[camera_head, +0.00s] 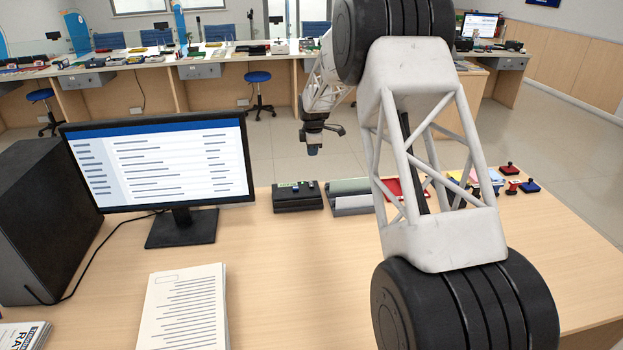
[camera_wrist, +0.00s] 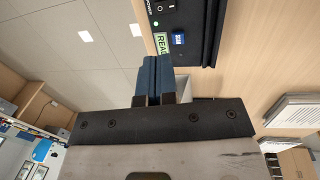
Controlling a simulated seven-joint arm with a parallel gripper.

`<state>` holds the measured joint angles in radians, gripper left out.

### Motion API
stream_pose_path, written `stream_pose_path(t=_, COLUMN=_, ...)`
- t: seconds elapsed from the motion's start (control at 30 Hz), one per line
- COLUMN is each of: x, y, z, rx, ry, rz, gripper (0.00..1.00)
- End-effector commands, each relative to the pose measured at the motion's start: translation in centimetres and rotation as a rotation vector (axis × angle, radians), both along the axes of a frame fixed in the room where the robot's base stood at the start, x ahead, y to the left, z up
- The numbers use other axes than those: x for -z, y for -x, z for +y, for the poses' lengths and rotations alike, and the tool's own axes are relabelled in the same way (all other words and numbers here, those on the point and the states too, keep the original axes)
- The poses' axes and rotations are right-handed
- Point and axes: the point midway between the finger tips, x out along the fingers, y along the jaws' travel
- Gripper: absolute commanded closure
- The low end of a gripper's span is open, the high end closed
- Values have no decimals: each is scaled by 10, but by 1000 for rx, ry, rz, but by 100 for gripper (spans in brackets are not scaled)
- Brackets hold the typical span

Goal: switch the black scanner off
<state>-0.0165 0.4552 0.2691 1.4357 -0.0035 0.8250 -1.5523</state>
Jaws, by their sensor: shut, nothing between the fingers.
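The black scanner (camera_head: 298,203) is a low black box near the far edge of the counter, with a green display and small controls on top. The wrist view shows part of the scanner (camera_wrist: 212,40) at the top, with a green "READY" display, a blue button, a green light and a black power rocker switch (camera_wrist: 165,7) at the picture's top edge. Which way the rocker is pressed is too small to tell. My gripper (camera_head: 313,150) is above and beyond the scanner. Its blue fingers (camera_wrist: 152,62) are together and empty, beside the display end in the wrist view.
A grey device (camera_head: 351,205) stands just right of the scanner. A monitor (camera_head: 160,165) stands to its left, with papers (camera_head: 185,310) in front. Red and blue stamps (camera_head: 529,186) stand at the far right. The wood in front of the scanner is clear.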

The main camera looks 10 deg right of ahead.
Motion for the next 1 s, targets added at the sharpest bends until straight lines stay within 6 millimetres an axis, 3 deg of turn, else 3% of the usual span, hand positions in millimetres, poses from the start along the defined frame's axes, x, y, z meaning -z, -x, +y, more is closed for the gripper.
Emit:
stream_pose_path(t=0.47, x=11, y=-2, z=0, rx=0, ry=0, rz=1, gripper=100)
stream_pose_path(t=0.67, x=31, y=-5, z=0, rx=0, ry=0, rz=2, gripper=100)
stream_pose_path(t=1.0, x=82, y=-13, z=0, rx=0, ry=0, rz=2, gripper=100)
